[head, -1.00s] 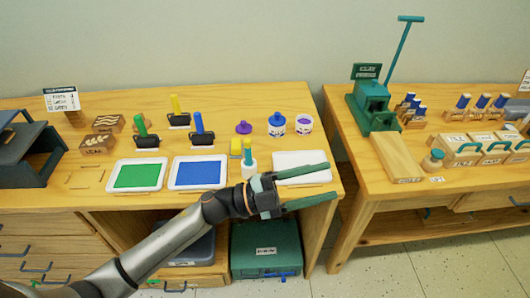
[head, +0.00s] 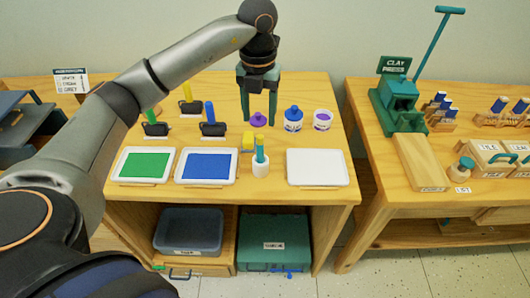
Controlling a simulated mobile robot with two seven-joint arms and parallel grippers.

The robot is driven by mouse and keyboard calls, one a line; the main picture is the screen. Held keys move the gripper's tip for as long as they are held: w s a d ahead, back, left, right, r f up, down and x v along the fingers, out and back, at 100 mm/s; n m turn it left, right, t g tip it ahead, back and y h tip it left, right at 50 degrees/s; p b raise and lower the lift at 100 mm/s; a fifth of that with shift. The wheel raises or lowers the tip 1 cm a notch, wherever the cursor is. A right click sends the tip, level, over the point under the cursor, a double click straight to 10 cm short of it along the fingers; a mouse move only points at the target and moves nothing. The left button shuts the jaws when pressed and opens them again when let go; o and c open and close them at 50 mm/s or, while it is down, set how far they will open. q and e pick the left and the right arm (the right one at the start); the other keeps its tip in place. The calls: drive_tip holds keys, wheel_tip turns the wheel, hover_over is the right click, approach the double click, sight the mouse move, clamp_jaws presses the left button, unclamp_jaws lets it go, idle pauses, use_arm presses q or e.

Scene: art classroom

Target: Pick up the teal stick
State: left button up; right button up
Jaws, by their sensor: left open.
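A short upright teal stick (head: 260,143) with a yellow part stands in a small white holder (head: 260,168) near the front middle of the left table. My left gripper (head: 258,119) points down behind it, farther back over the table. Its two teal fingers are apart with nothing held between them, and the purple-knobbed item (head: 258,119) shows between or behind the fingertips. Whether the fingertips touch the table is unclear. My right gripper is not in view.
A green pad (head: 145,165), a blue pad (head: 207,166) and a white tray (head: 317,167) flank the holder. A yellow block (head: 248,142) is close beside the stick. A blue-lidded jar (head: 293,118) and a purple jar (head: 323,120) stand right of my gripper.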

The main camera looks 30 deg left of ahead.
sight(260, 145)
use_arm(q)
wheel_tip(260, 145, down, 6)
drive_tip(key=f, duration=0.3)
drive_tip(key=f+p, duration=0.1)
drive_tip(key=f, duration=0.1)
drive_tip(key=shift+w+a+f, duration=0.1)
drive_tip(key=shift+w, duration=0.15)
clamp_jaws()
idle(0.3)
